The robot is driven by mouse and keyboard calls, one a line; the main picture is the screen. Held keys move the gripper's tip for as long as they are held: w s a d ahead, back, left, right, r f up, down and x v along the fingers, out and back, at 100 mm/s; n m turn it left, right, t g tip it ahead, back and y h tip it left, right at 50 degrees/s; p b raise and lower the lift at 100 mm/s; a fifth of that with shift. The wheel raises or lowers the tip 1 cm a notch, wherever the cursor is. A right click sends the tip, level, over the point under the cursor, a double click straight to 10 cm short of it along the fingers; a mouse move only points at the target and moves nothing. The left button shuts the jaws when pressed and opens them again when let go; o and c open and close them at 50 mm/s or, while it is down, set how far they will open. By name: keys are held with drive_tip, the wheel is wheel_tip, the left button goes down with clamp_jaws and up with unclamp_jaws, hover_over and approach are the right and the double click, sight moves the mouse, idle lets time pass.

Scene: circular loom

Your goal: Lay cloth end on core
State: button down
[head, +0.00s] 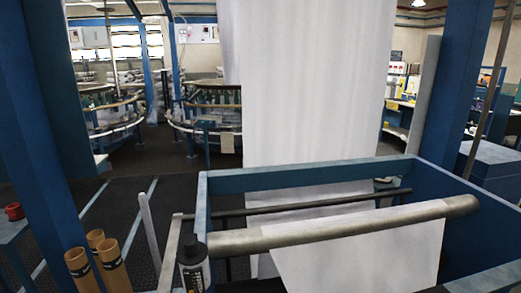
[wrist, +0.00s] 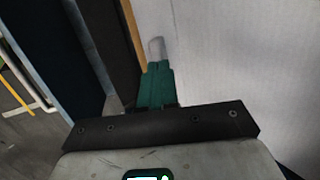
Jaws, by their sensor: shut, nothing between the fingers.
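A wide white cloth (head: 310,90) hangs from above into a blue frame. A grey-beige roller (head: 235,243) crosses the front of the frame, and a white cloth end (head: 360,258) hangs over its front side. I cannot tell whether this roller is the core. Several brown cardboard tubes (head: 110,262) stand upright at the lower left. My gripper (wrist: 157,66) shows in the wrist view with its green fingers shut and empty. It is beside a broad white surface (wrist: 240,60) that looks like cloth; contact cannot be told. My gripper is not seen in the head view.
The blue frame (head: 290,178) and a thin dark bar (head: 300,208) lie behind the roller. A dark bottle (head: 193,264) stands at the roller's left end. Blue posts (head: 448,85) rise at both sides. Dark floor (head: 110,205) is open at the left.

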drive_tip(key=shift+r, duration=0.1)
wheel_tip(320, 180, up, 6)
drive_tip(key=p, duration=0.6)
idle(0.9)
